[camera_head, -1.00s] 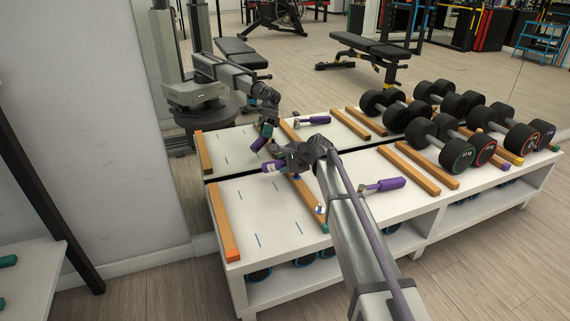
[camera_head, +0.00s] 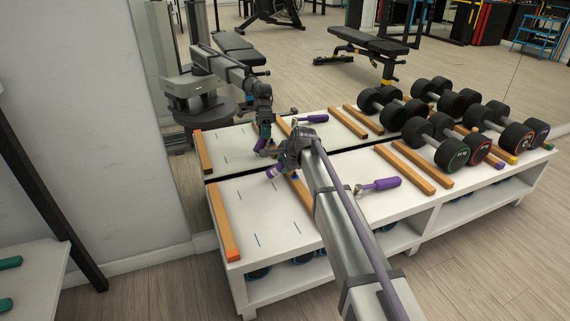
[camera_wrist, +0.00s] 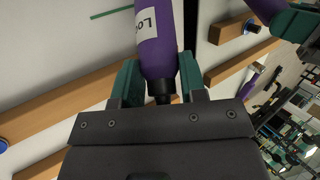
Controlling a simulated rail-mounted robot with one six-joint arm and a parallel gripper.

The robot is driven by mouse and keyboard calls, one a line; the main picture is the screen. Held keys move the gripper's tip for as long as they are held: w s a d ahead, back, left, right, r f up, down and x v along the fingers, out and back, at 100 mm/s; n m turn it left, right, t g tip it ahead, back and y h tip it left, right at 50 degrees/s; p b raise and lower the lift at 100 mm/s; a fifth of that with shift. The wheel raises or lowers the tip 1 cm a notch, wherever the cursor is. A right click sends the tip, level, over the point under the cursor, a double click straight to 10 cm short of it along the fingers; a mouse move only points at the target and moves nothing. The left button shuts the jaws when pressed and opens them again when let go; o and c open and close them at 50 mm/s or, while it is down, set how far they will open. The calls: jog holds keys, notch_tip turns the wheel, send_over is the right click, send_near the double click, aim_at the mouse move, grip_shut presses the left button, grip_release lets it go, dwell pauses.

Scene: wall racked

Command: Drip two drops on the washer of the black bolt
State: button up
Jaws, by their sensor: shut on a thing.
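My gripper (camera_wrist: 157,82) is shut on a purple bottle (camera_wrist: 160,50) with a white label and a black collar. The bottle runs away from the jaws, and its far end is cut off by the frame. In the head view my gripper (camera_head: 292,160) holds the bottle (camera_head: 274,171) tilted above the middle wooden bar (camera_head: 300,190) on the white shelf. A small black bolt (camera_wrist: 253,27) shows on a bar end in the mirror part of the wrist view. My arm hides part of the bar, and I cannot make out a washer or drops clearly.
A purple-handled tool (camera_head: 381,184) lies on the shelf right of my arm. Wooden bars (camera_head: 225,225) cross the white shelf (camera_head: 270,215). Dumbbells (camera_head: 440,150) stand at the right. A mirror behind repeats the shelf and my arm.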

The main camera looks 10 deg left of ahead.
notch_tip(320, 180, up, 6)
jog(key=p, duration=0.5)
jog(key=shift+f, duration=0.25)
jog(key=shift+h, duration=0.5)
jog(key=h+p, duration=0.1)
jog(key=h, duration=0.2)
jog(key=shift+a+n, duration=0.1)
jog(key=shift+n, duration=0.3)
jog(key=n+h+b, duration=0.1)
jog(key=h, duration=0.3)
jog(key=shift+f, duration=0.15)
jog(key=shift+h, duration=0.6)
